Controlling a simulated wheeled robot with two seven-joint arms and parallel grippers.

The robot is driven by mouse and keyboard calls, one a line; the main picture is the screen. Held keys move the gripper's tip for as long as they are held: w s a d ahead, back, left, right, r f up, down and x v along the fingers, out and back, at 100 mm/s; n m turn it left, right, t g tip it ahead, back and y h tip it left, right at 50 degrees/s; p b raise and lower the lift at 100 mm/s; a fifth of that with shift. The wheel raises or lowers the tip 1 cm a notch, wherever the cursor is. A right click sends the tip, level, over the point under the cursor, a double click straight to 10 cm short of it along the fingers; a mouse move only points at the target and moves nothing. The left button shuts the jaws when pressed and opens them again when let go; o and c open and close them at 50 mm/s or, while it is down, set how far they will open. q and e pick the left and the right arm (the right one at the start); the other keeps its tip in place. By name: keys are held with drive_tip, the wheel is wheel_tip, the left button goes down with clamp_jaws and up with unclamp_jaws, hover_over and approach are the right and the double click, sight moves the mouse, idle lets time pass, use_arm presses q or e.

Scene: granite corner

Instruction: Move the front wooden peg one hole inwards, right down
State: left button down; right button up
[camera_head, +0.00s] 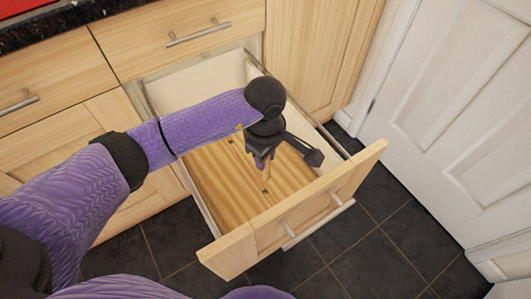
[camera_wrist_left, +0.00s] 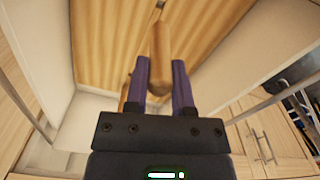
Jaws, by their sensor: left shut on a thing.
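A striped wooden peg board (camera_head: 222,182) lies in the open drawer, and it fills the upper part of the left wrist view (camera_wrist_left: 105,40). My left gripper (camera_head: 262,163) points down over the board, shut on a light wooden peg (camera_head: 267,171). In the left wrist view the peg (camera_wrist_left: 160,55) stands between the two purple fingers (camera_wrist_left: 161,82). A small dark hole (camera_head: 265,190) shows in the board close to the peg's lower end. I cannot tell whether the peg's tip is in a hole or just above it. Another wooden piece (camera_wrist_left: 126,97) is mostly hidden behind the left finger. My right gripper is out of view.
The drawer's front panel (camera_head: 300,215) and its side walls surround the board closely. Closed wooden cabinets (camera_head: 55,80) stand behind. A white door (camera_head: 455,110) is at the right. Dark floor tiles (camera_head: 365,250) lie clear in front.

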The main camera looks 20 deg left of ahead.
sight(265, 174)
use_arm(q)
wheel_tip(265, 174, down, 5)
drive_tip(key=b, duration=0.3)
drive_tip(key=shift+r, duration=0.15)
drive_tip(key=shift+f, duration=0.4)
drive_tip(key=shift+r, duration=0.1)
idle(0.8)
drive_tip(key=shift+f+b, duration=0.35)
drive_tip(key=shift+f, duration=0.1)
drive_tip(key=shift+f, duration=0.1)
drive_tip(key=shift+f+b, duration=0.3)
